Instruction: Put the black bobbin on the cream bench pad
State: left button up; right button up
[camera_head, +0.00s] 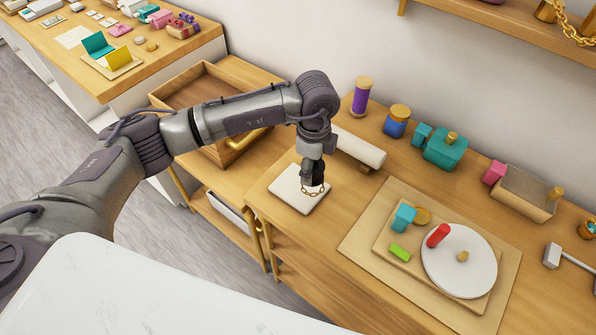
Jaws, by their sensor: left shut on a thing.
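My left gripper (312,172) comes down from above and is shut on a dark thing, seemingly the black bobbin (318,175). The fingers and the bobbin are both dark, so their edges are hard to part. A gold chain loop (312,192) shows just below the fingers. All this is over the cream bench pad (290,200), a pale square near the left end of the bench. I cannot tell whether the bobbin touches the pad. My right gripper is not in view.
A white roll (358,148) lies behind the pad. A purple bobbin (362,97) and a blue jar-like thing (397,124) stand farther back. To the right, a board (360,245) holds a white disc (470,280) and small coloured pieces. An open wooden drawer (190,98) is at left.

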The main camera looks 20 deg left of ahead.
aim_at(298, 186)
pick_arm(q)
jog(key=a, duration=0.1)
jog(key=a+f, duration=0.2)
jog(key=shift+w+a+p, duration=0.15)
jog(key=shift+w+p, duration=0.15)
jog(key=shift+p, duration=0.1)
notch_tip(298, 186, down, 4)
jog(key=shift+r+p, duration=0.1)
jog(key=shift+p, duration=0.7)
jog(key=shift+f, duration=0.2)
jog(key=o, duration=0.6)
jog(key=shift+f, duration=0.15)
jog(key=o, duration=0.5)
jog(key=shift+c, duration=0.2)
